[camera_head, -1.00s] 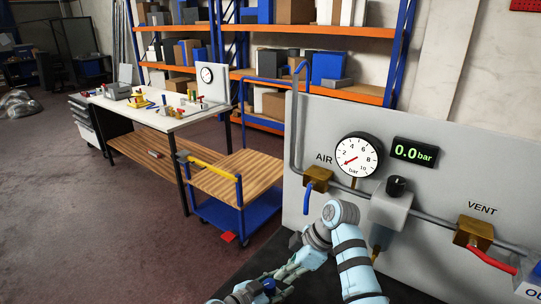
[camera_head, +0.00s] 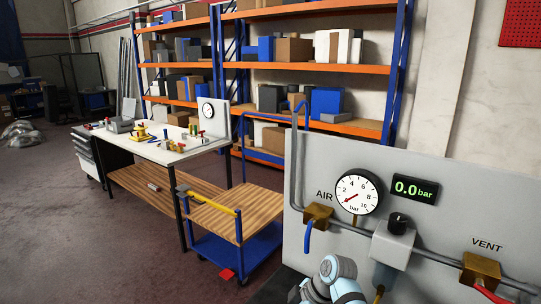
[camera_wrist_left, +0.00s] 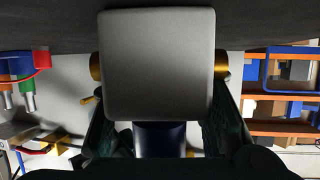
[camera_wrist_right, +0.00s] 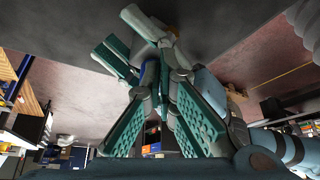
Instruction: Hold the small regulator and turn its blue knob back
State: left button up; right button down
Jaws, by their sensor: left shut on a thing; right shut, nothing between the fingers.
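The small regulator (camera_wrist_left: 157,65) is a grey block with brass fittings on both sides, close up in the left wrist view. My left gripper (camera_wrist_left: 160,108) is shut on it, one finger along each side. A dark blue cylinder (camera_wrist_left: 160,138), seemingly its knob, shows between the fingers. In the right wrist view my right gripper (camera_wrist_right: 165,88) is shut with nothing held, its teal fingers pointing towards the left gripper (camera_wrist_right: 125,52). A small blue part (camera_wrist_right: 149,73) shows just by its tips; whether they touch it is unclear. Neither gripper shows in the head view.
A grey panel (camera_head: 460,215) stands at the right with a gauge (camera_head: 356,193), a 0.0 bar display (camera_head: 415,189) and a black-knobbed wall regulator (camera_head: 392,245). A wood-topped cart (camera_head: 215,212) and a white workbench (camera_head: 180,150) stand at the left.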

jog(key=shift+w+a, duration=0.1)
jog(key=shift+a, duration=0.25)
jog(key=shift+w, duration=0.45)
dwell(0.4)
jog(key=shift+d, duration=0.15)
jog(key=shift+r, duration=3.45)
notch_tip(320, 180, down, 7)
jog(key=s, duration=0.1)
jog(key=shift+d, duration=0.3)
jog(key=shift+w+a, duration=0.1)
jog(key=shift+a, duration=0.3)
jog(key=shift+w, duration=0.35)
